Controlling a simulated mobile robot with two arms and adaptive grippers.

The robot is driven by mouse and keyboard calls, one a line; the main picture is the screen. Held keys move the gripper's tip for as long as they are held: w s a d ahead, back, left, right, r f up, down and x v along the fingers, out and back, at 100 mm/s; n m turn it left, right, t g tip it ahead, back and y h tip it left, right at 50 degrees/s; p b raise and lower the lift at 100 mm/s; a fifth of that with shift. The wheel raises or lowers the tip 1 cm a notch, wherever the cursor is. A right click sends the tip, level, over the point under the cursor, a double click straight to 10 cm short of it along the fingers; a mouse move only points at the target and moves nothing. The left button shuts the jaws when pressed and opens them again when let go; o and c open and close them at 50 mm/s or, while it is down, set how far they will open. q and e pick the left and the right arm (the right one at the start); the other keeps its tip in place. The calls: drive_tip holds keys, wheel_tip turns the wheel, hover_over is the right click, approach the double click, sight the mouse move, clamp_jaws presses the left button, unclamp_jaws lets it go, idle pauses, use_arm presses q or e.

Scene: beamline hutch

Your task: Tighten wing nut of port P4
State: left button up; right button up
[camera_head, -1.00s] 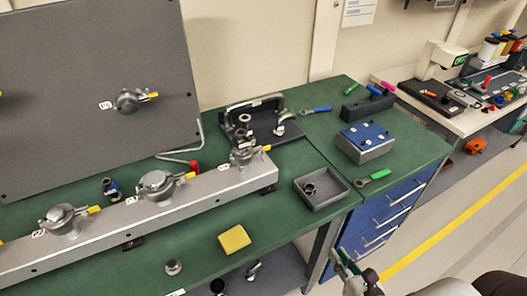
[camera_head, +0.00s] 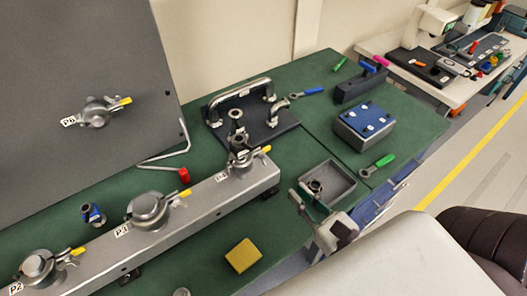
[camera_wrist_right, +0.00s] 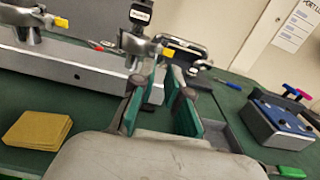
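Port P4 (camera_head: 238,165) is a grey metal clamp at the right end of the long grey rail, with a yellow wing nut (camera_head: 263,151) pointing right. In the right wrist view the yellow wing nut (camera_wrist_right: 173,52) shows just beyond the fingertips. My right gripper (camera_head: 312,198) is in front and to the right of P4, apart from it, by the grey tray. Its green-padded fingers (camera_wrist_right: 158,90) are open and empty in the right wrist view. My left gripper is not in view.
Ports P3 (camera_head: 147,211) and P2 (camera_head: 38,266) stand farther left on the rail. A dark plate with a handle (camera_head: 240,91) lies behind P4. A grey tray (camera_head: 340,178), blue-topped box (camera_head: 365,122) and yellow block (camera_head: 243,255) are nearby.

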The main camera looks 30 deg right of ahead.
drive_tip(key=p, duration=0.2)
approach(265, 157)
drive_tip(key=w, duration=0.1)
use_arm(q)
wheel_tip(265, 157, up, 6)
drive_tip(key=p, duration=0.3)
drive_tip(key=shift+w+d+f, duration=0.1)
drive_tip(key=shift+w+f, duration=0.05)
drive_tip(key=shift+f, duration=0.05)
use_arm(e)
drive_tip(key=w, duration=0.5)
drive_tip(key=w+a, duration=0.1)
drive_tip(key=w, duration=0.2)
drive_tip(key=shift+w+a, duration=0.1)
drive_tip(key=shift+w, duration=0.15)
drive_tip(key=shift+c, duration=0.2)
drive_tip(key=shift+f, duration=0.1)
clamp_jaws()
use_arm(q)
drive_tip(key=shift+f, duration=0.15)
